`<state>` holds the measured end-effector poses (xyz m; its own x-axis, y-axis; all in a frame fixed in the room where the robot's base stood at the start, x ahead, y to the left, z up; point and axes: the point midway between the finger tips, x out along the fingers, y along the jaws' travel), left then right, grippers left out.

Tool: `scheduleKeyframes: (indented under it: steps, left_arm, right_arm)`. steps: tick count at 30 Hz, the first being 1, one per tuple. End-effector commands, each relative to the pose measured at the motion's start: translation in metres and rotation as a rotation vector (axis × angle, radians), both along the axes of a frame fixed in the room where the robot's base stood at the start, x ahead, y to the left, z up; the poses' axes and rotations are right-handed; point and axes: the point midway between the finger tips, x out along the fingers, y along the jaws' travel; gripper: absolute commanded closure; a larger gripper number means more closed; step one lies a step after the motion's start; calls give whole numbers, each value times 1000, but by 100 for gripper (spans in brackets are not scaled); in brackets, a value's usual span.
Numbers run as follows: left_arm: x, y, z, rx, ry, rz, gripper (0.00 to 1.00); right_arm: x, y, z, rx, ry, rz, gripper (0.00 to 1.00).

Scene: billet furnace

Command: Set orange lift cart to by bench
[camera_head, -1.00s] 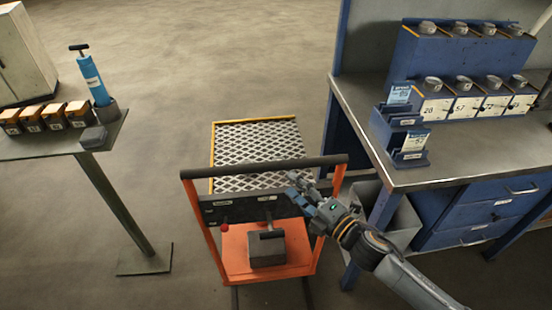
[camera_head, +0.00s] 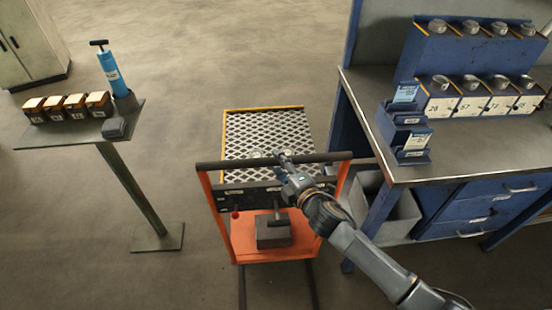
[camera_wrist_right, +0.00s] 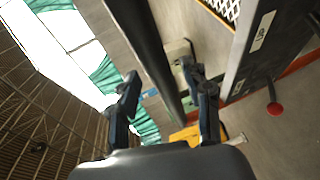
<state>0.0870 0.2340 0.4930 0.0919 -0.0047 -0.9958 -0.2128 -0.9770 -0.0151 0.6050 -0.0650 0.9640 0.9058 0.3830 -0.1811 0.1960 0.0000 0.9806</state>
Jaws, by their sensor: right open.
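The orange lift cart (camera_head: 243,241) stands on the floor in the middle of the head view, just left of the bench (camera_head: 465,157). It has a dark handlebar (camera_head: 225,163), a mesh platform (camera_head: 268,133) behind it and a dark block on its orange base. My left gripper is not in view.
A small stand (camera_head: 80,135) with several boxes and a blue pump (camera_head: 111,72) is at left. A grey bin (camera_head: 385,212) sits under the bench, close to the cart's right side. The floor behind the platform and between stand and cart is clear.

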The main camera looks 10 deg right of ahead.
Motion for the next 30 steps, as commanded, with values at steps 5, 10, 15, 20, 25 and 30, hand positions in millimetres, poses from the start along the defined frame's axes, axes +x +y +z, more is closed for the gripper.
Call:
scheduleKeyframes:
  steps: [5,10,15,20,25,30]
  left_arm:
    - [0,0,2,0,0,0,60]
    - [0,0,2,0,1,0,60]
    - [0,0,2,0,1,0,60]
    - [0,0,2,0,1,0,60]
    - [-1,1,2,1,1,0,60]
    - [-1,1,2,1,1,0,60]
  right_arm:
    - [17,7,-3,0,-1,-1,51]
    - [23,9,-4,-1,-1,0,51]
    - [23,9,-5,-1,0,0,51]
    - [23,9,-5,0,0,0,72]
    - [23,9,-5,0,0,0,100]
    - [23,9,-5,0,0,0,100]
